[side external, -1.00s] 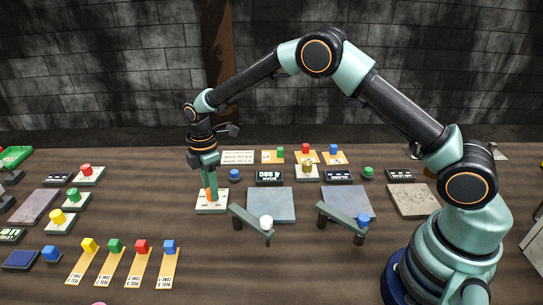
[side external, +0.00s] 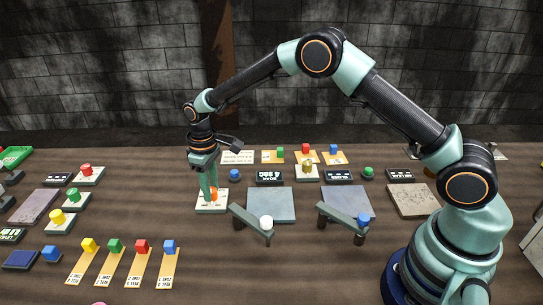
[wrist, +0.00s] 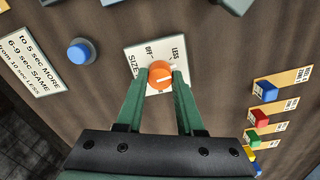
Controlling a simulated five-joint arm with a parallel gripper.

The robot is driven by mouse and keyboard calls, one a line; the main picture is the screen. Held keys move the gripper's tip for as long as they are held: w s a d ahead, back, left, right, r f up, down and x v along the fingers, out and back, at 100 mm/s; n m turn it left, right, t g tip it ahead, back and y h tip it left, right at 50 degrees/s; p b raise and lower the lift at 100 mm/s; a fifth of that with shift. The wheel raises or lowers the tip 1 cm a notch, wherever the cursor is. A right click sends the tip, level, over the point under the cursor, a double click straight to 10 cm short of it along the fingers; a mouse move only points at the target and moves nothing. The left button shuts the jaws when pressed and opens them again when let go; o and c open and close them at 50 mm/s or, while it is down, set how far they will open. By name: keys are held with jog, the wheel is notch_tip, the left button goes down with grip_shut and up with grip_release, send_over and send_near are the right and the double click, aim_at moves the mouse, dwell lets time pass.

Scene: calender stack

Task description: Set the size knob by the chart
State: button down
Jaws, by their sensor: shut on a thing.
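In the side view the knob (side external: 214,195) and plate (side external: 203,208) are at the left of the near slab. My gripper (wrist: 159,80) is shut on the knob, one green finger on each side; it points down in the side view (side external: 209,190). The knob's exact pointing is hard to read. The chart (wrist: 30,58) reads to 5 sec MORE, 6-9 sec SAME, from 10 sec LESS.
A dark display (side external: 269,177) appears to read SOAK 4 SEC. A blue button (side external: 235,174) is behind the plate. Coloured cubes on labelled strips (side external: 128,264) lie in front.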

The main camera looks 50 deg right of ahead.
jog(key=m, duration=0.5)
jog(key=shift+m, duration=0.3)
jog(key=m, duration=0.5)
jog(key=shift+r, duration=0.1)
jog(key=m, duration=1.1)
jog(key=shift+m, duration=0.3)
jog(key=c, duration=0.5)
grip_release()
jog(key=shift+c, duration=0.2)
notch_tip(320, 180, up, 12)
